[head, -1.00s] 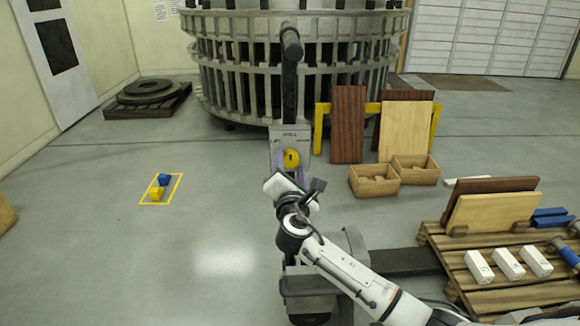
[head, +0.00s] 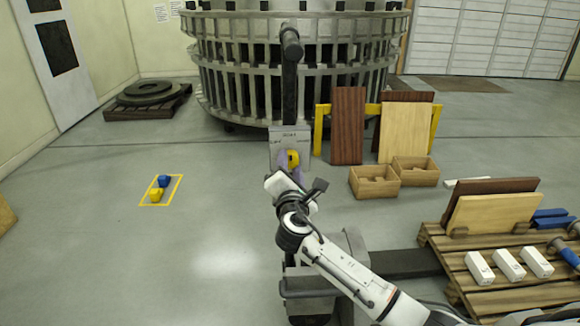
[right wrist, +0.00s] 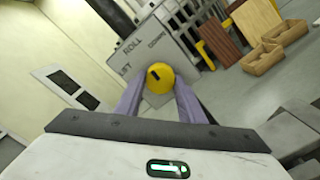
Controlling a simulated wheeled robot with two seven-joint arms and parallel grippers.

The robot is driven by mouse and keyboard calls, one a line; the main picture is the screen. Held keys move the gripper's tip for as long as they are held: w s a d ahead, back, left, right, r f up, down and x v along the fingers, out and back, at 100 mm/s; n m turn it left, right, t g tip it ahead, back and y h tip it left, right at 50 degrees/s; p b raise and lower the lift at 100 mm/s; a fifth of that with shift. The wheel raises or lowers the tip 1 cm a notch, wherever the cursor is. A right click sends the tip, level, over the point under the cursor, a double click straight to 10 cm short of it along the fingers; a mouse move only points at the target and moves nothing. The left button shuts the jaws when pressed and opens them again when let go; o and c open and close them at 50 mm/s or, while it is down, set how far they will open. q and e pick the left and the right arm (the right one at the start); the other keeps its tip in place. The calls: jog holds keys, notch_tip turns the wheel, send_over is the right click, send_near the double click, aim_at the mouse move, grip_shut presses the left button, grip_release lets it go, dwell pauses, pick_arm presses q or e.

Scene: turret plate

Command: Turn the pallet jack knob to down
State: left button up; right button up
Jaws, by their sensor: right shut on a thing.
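The yellow knob (head: 292,160) sits on the grey label plate (head: 284,134) of the pallet jack (head: 290,75), below its upright black handle. In the right wrist view the round yellow knob (right wrist: 159,77) has a dark mark on its face. The plate there (right wrist: 138,52) carries lettering, with "ROLL" readable. My right gripper (head: 284,160) is at the plate. Its two purple-grey fingers (right wrist: 158,98) are shut on the knob, one on each side. The left gripper is not in view.
Wooden boards (head: 347,125) lean on a yellow rack behind two open wooden boxes (head: 375,188). A pallet (head: 490,300) with white blocks and boards stands at right. Yellow floor tape (head: 176,190) surrounds a blue and a yellow object. The left floor is mostly clear.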

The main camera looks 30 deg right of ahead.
jog(key=m+b, duration=0.2)
jog(key=m, duration=0.3)
jog(key=shift+f+m, duration=0.1)
jog(key=shift+m, duration=0.2)
jog(key=shift+m+b, duration=0.5)
jog(key=shift+m, duration=1.2)
jog(key=o, duration=1)
jog(key=shift+o, duration=0.2)
jog(key=v, duration=1)
jog(key=shift+s, duration=0.15)
jog(key=shift+a+p, duration=0.2)
jog(key=shift+p, duration=0.1)
